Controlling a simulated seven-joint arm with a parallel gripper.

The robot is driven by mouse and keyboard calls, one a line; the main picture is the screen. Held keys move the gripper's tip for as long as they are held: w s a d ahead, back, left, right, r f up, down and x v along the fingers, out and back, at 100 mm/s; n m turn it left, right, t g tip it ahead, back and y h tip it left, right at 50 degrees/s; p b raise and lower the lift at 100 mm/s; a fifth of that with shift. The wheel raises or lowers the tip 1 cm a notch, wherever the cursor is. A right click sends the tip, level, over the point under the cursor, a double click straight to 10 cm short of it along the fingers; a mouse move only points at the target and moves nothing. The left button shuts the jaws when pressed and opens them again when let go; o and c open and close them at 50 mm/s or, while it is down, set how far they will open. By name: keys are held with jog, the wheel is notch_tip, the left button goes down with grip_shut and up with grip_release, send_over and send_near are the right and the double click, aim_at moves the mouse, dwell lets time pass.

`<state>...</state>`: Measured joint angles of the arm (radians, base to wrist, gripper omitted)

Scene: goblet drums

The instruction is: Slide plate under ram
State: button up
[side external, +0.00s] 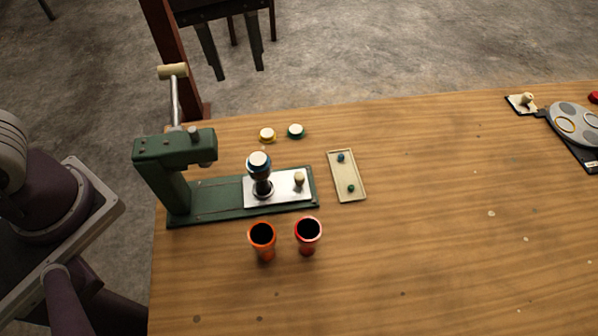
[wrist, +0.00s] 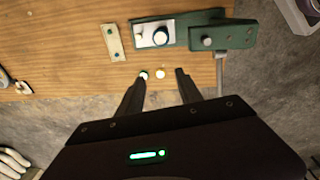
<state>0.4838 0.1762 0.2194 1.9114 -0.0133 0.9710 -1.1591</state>
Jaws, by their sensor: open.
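The silver plate (side external: 281,198) lies on the green press base (side external: 203,205), to the right of the ram (side external: 208,162). A small goblet drum (side external: 261,175) with a pale top stands upright on the plate. A tan knob (side external: 299,179) rises from the plate's right part. The plate (wrist: 142,41) also shows in the wrist view, with the press head (wrist: 236,35) to its right. My gripper (wrist: 160,76) is open and empty in the wrist view, apart from the plate. The side view does not show my gripper.
A lever with a tan handle (side external: 172,71) rises from the press. Yellow (side external: 267,135) and green (side external: 296,131) rimmed discs lie behind it. Two red cups, one (side external: 262,240) beside another (side external: 308,235), stand in front. A cream tray (side external: 347,175) lies right. The table's middle is clear.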

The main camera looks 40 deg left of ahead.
jog(key=w+d+f+n+g+y, duration=0.1)
jog(key=w+d+f+n, duration=0.1)
jog(key=d+f, duration=0.3)
jog(key=w+d+f+n+y, duration=0.1)
jog(key=w+d+f+n, duration=0.15)
jog(key=f, duration=0.35)
jog(key=n+y, duration=0.2)
jog(key=n, duration=0.1)
send_near(300, 176)
jog(key=f, duration=0.1)
jog(key=shift+y, duration=0.3)
jog(key=x, duration=0.7)
jog(key=shift+a+f, duration=0.15)
jog(key=shift+f, duration=0.25)
jog(key=shift+c, duration=0.4)
grip_shut()
